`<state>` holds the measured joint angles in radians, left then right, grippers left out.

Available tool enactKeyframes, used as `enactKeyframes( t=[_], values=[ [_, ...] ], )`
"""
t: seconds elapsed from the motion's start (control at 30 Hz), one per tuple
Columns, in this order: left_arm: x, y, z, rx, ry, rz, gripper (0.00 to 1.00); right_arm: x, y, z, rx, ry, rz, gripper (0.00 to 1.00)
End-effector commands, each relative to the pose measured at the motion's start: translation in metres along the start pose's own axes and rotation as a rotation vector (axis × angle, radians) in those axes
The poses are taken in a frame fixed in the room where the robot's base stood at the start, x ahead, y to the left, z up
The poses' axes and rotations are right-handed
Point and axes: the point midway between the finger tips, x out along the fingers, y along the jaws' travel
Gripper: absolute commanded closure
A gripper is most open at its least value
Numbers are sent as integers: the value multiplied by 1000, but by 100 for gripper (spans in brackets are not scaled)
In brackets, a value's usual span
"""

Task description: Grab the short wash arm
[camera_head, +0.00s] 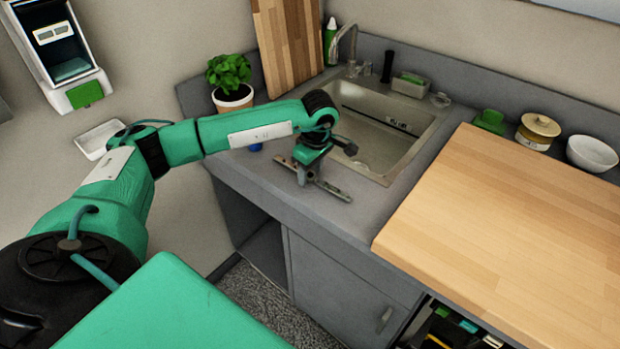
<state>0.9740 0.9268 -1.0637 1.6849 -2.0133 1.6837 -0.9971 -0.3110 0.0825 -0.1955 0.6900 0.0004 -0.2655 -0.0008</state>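A short grey metal bar with a raised middle, which looks like the short wash arm (333,189), is at the counter strip in front of the sink. My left arm reaches in from the left, and my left gripper (303,176) points down at the middle of this bar. The fingers overlap the bar and are too small and dark to tell whether they are closed on it. I cannot tell whether the bar rests on the counter or is slightly above it. My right gripper is not in view.
The sink (376,151) with its tap (345,45) lies just behind the gripper. A potted plant (229,75) and an upright wooden board (287,45) stand at the back left. The wooden worktop (510,225) on the right is clear, with a white bowl (592,154) behind it.

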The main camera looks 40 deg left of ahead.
Motion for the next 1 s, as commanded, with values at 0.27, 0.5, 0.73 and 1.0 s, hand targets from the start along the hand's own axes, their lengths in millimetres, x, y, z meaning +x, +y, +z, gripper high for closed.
enactKeyframes(
  t=[0.27, 0.5, 0.73, 1.0],
  values=[
    [0, 0, 0, 0, 0, 0, 100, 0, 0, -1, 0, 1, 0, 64],
    [-2, 0, 0, 0, 0, 0, 100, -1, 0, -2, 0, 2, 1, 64],
    [-36, 0, -4, 0, 0, 2, 100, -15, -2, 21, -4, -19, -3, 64],
    [-114, 1, -14, 0, 0, 4, 100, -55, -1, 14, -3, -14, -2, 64]
  ],
)
